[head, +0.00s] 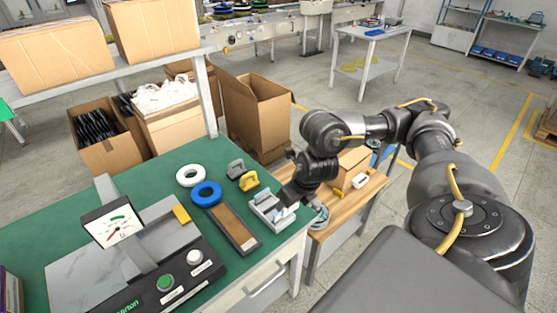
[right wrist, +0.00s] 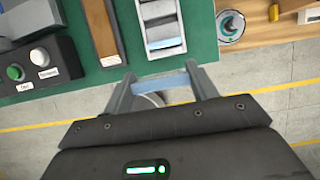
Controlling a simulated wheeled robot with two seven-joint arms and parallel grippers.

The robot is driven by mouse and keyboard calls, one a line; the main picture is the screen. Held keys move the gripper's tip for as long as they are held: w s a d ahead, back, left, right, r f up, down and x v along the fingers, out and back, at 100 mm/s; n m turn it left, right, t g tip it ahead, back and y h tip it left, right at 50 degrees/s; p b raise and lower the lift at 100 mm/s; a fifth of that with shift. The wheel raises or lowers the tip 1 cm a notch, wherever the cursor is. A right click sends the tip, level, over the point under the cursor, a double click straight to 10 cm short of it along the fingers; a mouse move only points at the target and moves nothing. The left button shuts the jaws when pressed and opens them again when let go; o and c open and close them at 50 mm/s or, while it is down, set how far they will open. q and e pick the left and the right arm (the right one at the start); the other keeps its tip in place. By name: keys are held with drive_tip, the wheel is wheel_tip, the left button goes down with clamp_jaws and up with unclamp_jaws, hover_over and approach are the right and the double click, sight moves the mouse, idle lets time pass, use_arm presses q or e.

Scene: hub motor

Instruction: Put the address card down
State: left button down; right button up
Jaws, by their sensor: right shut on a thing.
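My right gripper (head: 287,203) is over the near right edge of the green bench, beside a light grey metal holder (head: 262,208). In the right wrist view its two fingers (right wrist: 161,82) are set apart, with a thin pale blue strip (right wrist: 172,81) between them. The strip looks like the address card seen edge-on; no print on it can be read. The grey holder (right wrist: 160,30) lies just beyond the fingertips in that view. Whether the card touches the holder cannot be told. My left gripper is not in view.
A brown wooden-topped block (head: 233,226), blue tape roll (head: 206,193) and white tape roll (head: 190,175) lie on the green bench (head: 170,170). A gauge device (head: 115,225) stands at left. A round metal part (head: 320,216) sits on the wooden side table (head: 345,208).

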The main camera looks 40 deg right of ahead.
drive_tip(key=shift+s+a+r+p, duration=0.15)
drive_tip(key=shift+s+r, duration=0.15)
drive_tip(key=shift+s, duration=0.35)
drive_tip(key=shift+s+r+p, duration=0.1)
drive_tip(key=shift+s+r, duration=0.15)
drive_tip(key=shift+s, duration=0.4)
drive_tip(key=shift+s+a+r+p, duration=0.15)
drive_tip(key=shift+s+r, duration=0.15)
drive_tip(key=shift+s, duration=0.35)
